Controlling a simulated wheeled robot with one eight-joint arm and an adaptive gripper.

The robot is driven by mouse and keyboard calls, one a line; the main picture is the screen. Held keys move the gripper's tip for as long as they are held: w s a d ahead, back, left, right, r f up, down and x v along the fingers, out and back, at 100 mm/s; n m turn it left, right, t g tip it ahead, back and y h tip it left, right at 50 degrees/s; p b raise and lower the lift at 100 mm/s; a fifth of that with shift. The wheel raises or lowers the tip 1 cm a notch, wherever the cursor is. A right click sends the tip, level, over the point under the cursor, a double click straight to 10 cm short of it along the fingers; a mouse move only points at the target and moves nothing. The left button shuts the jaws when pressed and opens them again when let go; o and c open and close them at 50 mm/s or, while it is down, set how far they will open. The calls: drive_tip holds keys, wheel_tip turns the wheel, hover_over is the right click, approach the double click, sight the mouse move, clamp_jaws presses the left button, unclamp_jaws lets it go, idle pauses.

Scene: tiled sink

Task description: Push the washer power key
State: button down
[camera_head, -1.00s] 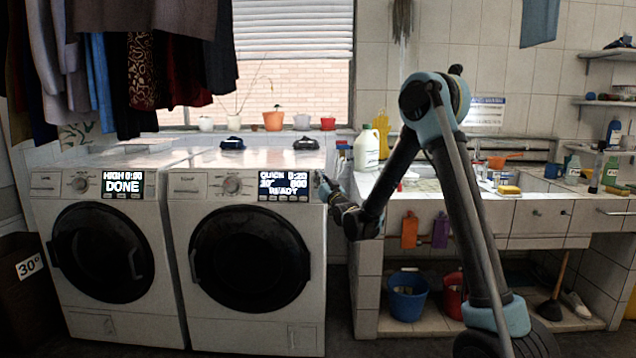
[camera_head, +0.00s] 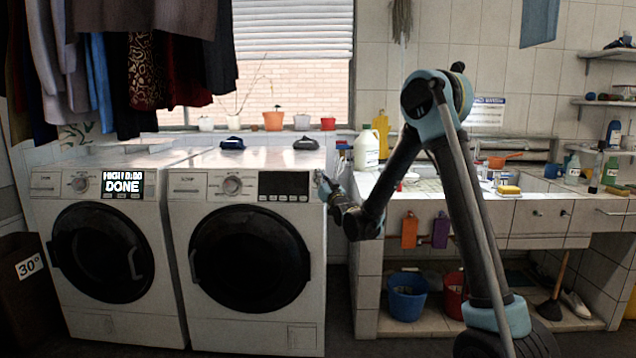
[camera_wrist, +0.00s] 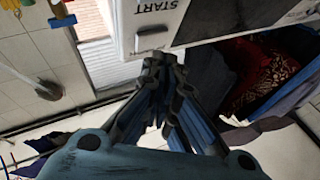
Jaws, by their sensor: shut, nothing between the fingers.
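Two white front-loading washers stand side by side in the head view. The right washer (camera_head: 258,330) has a dark, blank display (camera_head: 284,184). The left washer (camera_head: 125,318) has a lit display (camera_head: 122,184) reading HIGH 0:00 DONE. My gripper (camera_head: 321,180) is shut and empty at the upper right front corner of the right washer, beside its panel. In the wrist view my gripper (camera_wrist: 160,65) has its fingertips at the panel, close to a key (camera_wrist: 151,38) below the word START. Whether the tips touch it is unclear.
A tiled sink counter (camera_head: 465,207) stands right of the washers, with a white jug (camera_head: 366,148) near its left end. Clothes (camera_head: 160,55) hang above the washers. A blue bucket (camera_head: 407,296) sits under the counter. The floor before the washers looks clear.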

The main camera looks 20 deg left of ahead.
drive_tip(key=shift+s, duration=0.1)
drive_tip(key=shift+s+d+r, duration=0.25)
drive_tip(key=shift+s+r, duration=0.1)
drive_tip(key=shift+s, duration=0.55)
drive_tip(key=shift+s+d+r, duration=0.2)
drive_tip(key=shift+s+r, duration=0.1)
drive_tip(key=shift+s, duration=0.55)
drive_tip(key=shift+s+d+r, duration=0.25)
drive_tip(key=shift+s+r, duration=0.1)
drive_tip(key=shift+s, duration=0.55)
